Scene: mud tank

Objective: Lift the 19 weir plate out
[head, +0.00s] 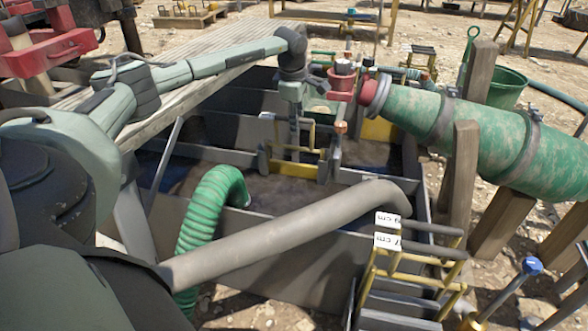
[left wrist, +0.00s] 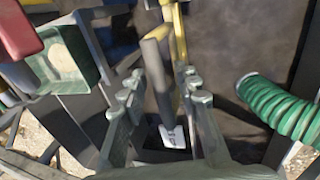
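A weir plate with a yellow lower panel (head: 295,169) stands in a partition of the dark tank in the head view. My left gripper (head: 295,135) hangs over its handle, with the fingers pointing down. In the left wrist view, the grey handle bar (left wrist: 160,78) lies between the two spread fingers of my left gripper (left wrist: 160,100), with gaps at the sides. A white tag (left wrist: 172,136) shows below the bar; its number is too small to read. My right gripper is not in view.
A grey pipe (head: 290,235) crosses the tank's front, beside a green ribbed hose (head: 205,205). Tagged plates with yellow handles (head: 405,255) stand front right. A large green cylinder (head: 470,125) is at right. A plank walkway (head: 190,65) runs along the left.

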